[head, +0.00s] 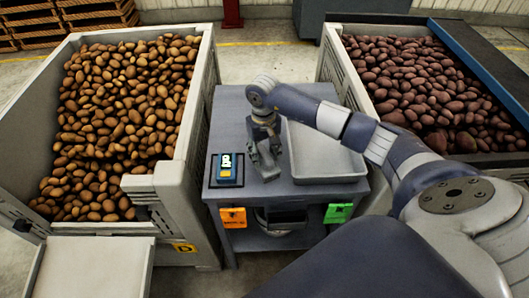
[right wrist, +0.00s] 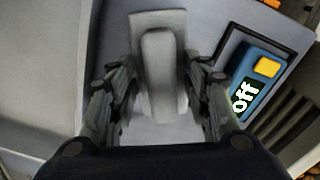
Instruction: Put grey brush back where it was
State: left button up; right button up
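The grey brush (head: 268,166) is on the grey table (head: 238,112), between a switch box and a shallow tray. In the right wrist view the grey brush (right wrist: 162,75) shows a rounded handle over a wider flat part. My right gripper (head: 265,138) is directly above it in the head view. In the right wrist view its fingers (right wrist: 161,85) stand on either side of the handle, with narrow gaps visible, so it looks open around the brush. Whether the brush touches the table is partly hidden. My left gripper is not in view.
A grey tray (head: 318,178) lies right of the brush. A blue-and-yellow switch box (head: 227,170), reading "off" in the right wrist view (right wrist: 255,85), is to its left. Potato crates stand left (head: 199,95) and right (head: 336,62). Orange (head: 233,217) and green (head: 337,213) tags hang in front.

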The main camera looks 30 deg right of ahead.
aim_at(264, 152)
jog(key=shift+r, duration=0.2)
jog(key=shift+w+r, duration=0.1)
jog(key=shift+r, duration=0.2)
notch_tip(264, 152, up, 11)
jog(key=b, duration=0.3)
jog(key=shift+r, duration=0.15)
jog(key=shift+a, duration=0.15)
